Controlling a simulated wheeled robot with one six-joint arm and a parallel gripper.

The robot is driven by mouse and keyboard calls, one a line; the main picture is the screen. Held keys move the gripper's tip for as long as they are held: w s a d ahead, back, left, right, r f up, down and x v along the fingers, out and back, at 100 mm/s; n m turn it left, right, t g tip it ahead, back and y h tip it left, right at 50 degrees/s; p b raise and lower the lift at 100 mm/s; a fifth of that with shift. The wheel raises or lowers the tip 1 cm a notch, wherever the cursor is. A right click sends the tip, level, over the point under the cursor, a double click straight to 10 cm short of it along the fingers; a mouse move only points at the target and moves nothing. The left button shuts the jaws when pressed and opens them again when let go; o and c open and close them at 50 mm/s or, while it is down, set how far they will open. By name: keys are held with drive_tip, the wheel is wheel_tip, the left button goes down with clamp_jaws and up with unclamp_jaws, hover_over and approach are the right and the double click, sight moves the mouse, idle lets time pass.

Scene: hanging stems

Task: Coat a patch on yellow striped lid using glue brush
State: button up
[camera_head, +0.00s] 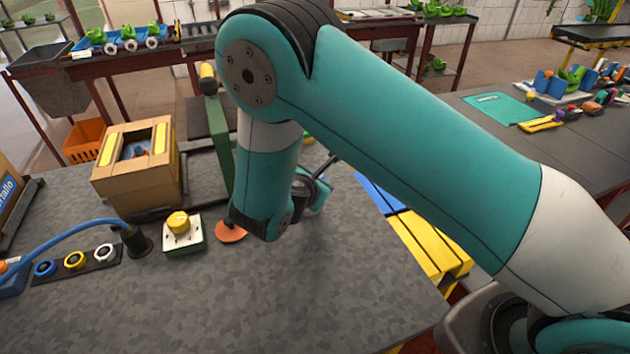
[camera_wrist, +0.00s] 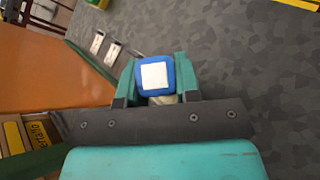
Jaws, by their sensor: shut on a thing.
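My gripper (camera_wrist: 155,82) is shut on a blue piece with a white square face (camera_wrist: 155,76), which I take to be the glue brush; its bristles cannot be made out. In the head view my arm hides most of the gripper and the brush. A cardboard box (camera_head: 140,190) stands at the left of the grey table, with yellow stripes on its top (camera_head: 161,138) beside a dark opening; this looks like the yellow striped lid. The gripper is to the right of this box, apart from it.
A white-and-green block with a yellow knob (camera_head: 183,226), an orange disc (camera_head: 231,232) and a dark strip with coloured rings (camera_head: 75,261) lie near the box. A green upright post (camera_head: 218,150) stands behind. Yellow bars (camera_head: 425,245) lie at the right edge. The front table is clear.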

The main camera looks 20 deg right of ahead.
drive_tip(key=shift+f, duration=0.55)
idle(1.2)
drive_tip(key=shift+r+p, duration=2.85)
drive_tip(key=shift+r, duration=0.7)
